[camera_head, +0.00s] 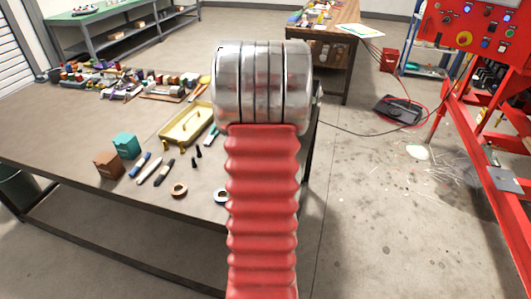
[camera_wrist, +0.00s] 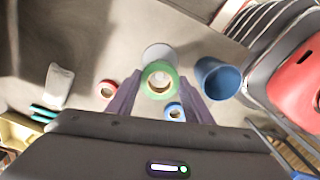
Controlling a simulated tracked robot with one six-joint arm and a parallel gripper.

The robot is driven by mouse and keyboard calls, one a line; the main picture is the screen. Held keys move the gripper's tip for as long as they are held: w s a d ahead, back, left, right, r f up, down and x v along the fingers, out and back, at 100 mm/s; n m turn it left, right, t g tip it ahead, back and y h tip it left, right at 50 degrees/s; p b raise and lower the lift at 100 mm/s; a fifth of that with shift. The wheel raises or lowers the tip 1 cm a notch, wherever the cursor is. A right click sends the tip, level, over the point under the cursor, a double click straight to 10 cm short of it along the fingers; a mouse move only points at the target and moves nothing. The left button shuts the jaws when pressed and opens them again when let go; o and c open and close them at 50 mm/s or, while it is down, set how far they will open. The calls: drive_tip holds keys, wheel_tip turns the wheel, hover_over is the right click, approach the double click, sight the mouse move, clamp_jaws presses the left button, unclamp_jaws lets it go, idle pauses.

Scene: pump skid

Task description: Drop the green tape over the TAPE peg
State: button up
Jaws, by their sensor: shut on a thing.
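The green tape (camera_wrist: 145,82) is a ring held between the two dark fingers of my gripper (camera_wrist: 160,92) in the wrist view. The fingers are shut on it from both sides, and its hole faces the camera. A pale round thing (camera_wrist: 157,51) shows just behind the tape and partly through its hole. I cannot tell whether it is the TAPE peg, and no TAPE label can be read. In the head view my own red-sleeved arm hides the gripper and the green tape.
In the wrist view a blue cup (camera_wrist: 214,80) stands right of the tape. A blue ring (camera_wrist: 174,113) and a reddish ring (camera_wrist: 106,89) lie nearby. In the head view the workbench (camera_head: 100,205) holds a yellow tray (camera_head: 176,134), pens and boxes. A red frame (camera_head: 470,120) stands right.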

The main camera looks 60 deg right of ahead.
drive_tip(key=shift+f, duration=0.25)
drive_tip(key=o, duration=1)
drive_tip(key=shift+r, duration=0.15)
wheel_tip(320, 180, up, 13)
drive_tip(key=shift+r, duration=0.2)
idle(1.2)
